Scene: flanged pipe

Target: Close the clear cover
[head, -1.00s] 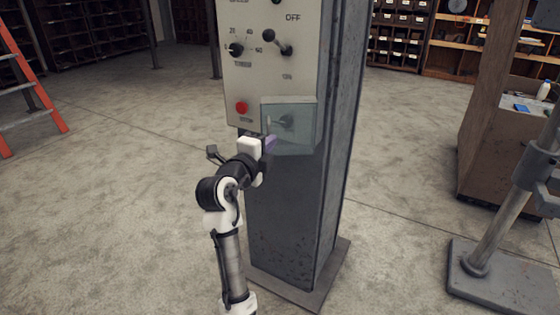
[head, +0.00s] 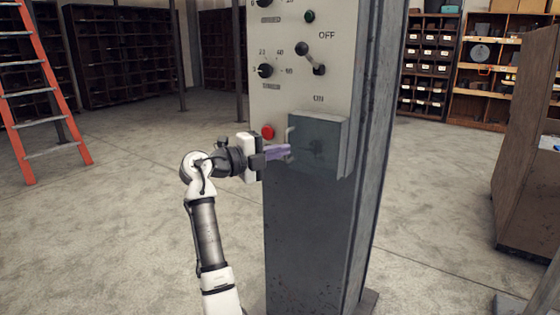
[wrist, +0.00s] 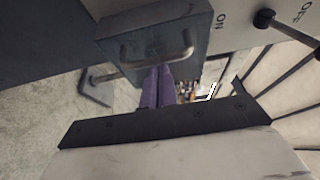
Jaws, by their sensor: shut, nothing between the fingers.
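The clear cover (head: 322,150) is a grey-tinted see-through box on the lower right of the control panel, below the ON mark. A dark shape shows faintly through it. Its bar handle (head: 290,134) is on its left side. In the wrist view the cover (wrist: 140,30) and handle (wrist: 165,53) are close ahead. My gripper (head: 290,151), with purple fingers, is shut and empty at the cover's left part, just below the handle. In the wrist view the fingertips (wrist: 158,72) overlap the handle's edge; I cannot tell if they touch. I cannot tell whether the cover sits flush.
The panel (head: 285,85) carries a red button (head: 268,132) just above my gripper, knobs and an ON/OFF lever (head: 313,60). It is on a grey column (head: 310,240). An orange ladder (head: 50,110) stands far left. The floor around the column is open.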

